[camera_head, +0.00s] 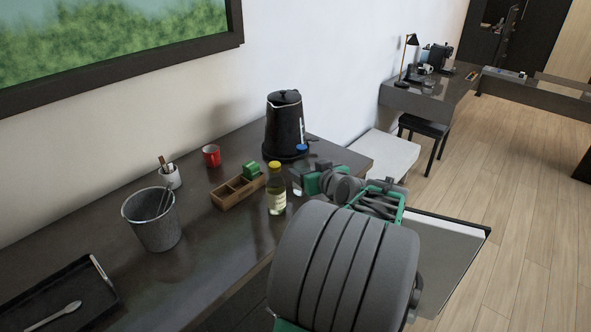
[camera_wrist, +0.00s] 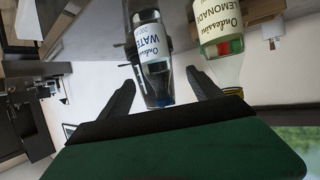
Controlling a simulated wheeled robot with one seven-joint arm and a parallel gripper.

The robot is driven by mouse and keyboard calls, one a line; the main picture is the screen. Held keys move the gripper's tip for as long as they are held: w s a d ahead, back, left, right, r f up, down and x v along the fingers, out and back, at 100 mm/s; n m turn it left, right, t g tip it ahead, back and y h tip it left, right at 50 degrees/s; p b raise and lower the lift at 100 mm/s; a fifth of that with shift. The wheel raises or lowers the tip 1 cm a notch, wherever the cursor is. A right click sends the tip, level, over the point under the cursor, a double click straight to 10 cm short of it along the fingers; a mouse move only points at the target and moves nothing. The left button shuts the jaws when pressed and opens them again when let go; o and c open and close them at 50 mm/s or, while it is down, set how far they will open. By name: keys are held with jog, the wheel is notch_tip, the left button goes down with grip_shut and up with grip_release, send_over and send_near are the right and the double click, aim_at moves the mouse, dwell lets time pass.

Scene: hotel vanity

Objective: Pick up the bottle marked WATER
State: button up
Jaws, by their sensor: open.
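The bottle marked WATER shows in the wrist view (camera_wrist: 154,62), upside down in the picture, with a white label and a blue cap end. In the head view its blue cap (camera_head: 301,148) shows in front of the kettle; my gripper and arm hide much of its body. My gripper (camera_wrist: 160,80) is open, with one finger on each side of the bottle in the wrist view. I cannot tell whether either finger touches it. In the head view my gripper (camera_head: 308,182) is low beside the bottle, above the dark counter (camera_head: 215,255).
A yellow-capped LEMONADE bottle (camera_head: 276,192) stands close by; it also shows in the wrist view (camera_wrist: 222,45). A black kettle (camera_head: 284,125) is behind.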

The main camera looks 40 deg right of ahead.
aim_at(305, 169)
jog(key=x, duration=0.3)
jog(key=p+x, duration=0.1)
jog(key=x, duration=0.3)
jog(key=shift+s+d+f, duration=0.15)
jog(key=shift+s+f, duration=0.05)
jog(key=shift+f, duration=0.05)
grip_shut()
dwell(0.3)
jog(key=shift+r, duration=0.1)
